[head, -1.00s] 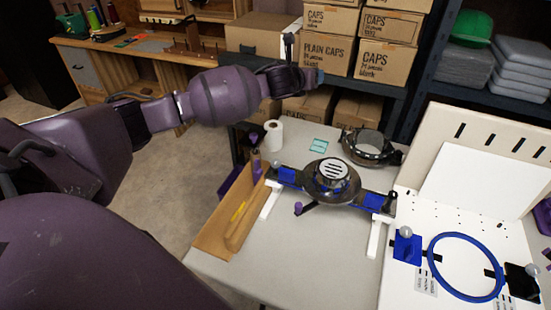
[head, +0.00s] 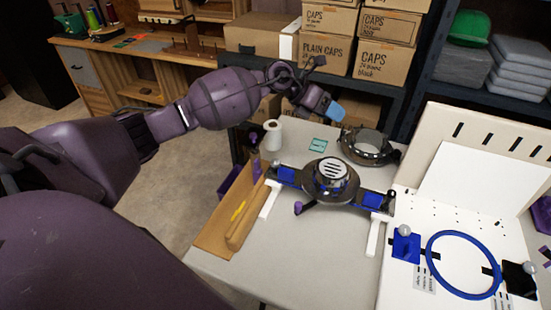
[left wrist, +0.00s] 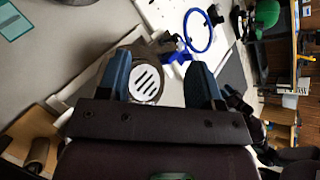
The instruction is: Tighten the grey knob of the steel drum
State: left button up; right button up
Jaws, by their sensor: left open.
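A dark steel drum (head: 318,189) with a white slotted disc (head: 333,171) on top sits on a stand across the table. It has blue pads (head: 286,174) at both sides. A purple knob (head: 298,208) sticks out at its front. I cannot tell for sure which knob is the grey one; a small greyish ball shows near the stand's left end. My left gripper (head: 327,87) is open and empty, above and behind the drum. In the left wrist view the slotted disc (left wrist: 147,82) shows between the open fingers (left wrist: 160,63), well beyond them. My right gripper is not in view.
A second dark ring (head: 368,147) stands behind the drum. A white paper roll (head: 273,136) and a brown tray (head: 225,222) are on the left. A white board with a blue hoop (head: 428,255) is on the right. Cardboard boxes (head: 325,52) stack behind. The front tabletop is clear.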

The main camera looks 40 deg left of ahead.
pick_arm(q)
jog(key=s+a+f+n+g+y, duration=0.3)
jog(key=a+f+n+y, duration=0.1)
jog(key=a+f+y, duration=0.15)
jog(key=n+g+y, duration=0.3)
jog(key=n+y, duration=0.1)
jog(key=n, duration=0.5)
send_over(275, 161)
jog(key=f, duration=0.2)
notch_tip(275, 161, down, 9)
jog(key=shift+d+r+b, duration=0.1)
jog(key=shift+r+b, duration=0.1)
jog(key=shift+b, duration=0.55)
jog(key=shift+w+f, duration=0.1)
jog(key=shift+f, duration=0.65)
jog(key=shift+c, duration=0.4)
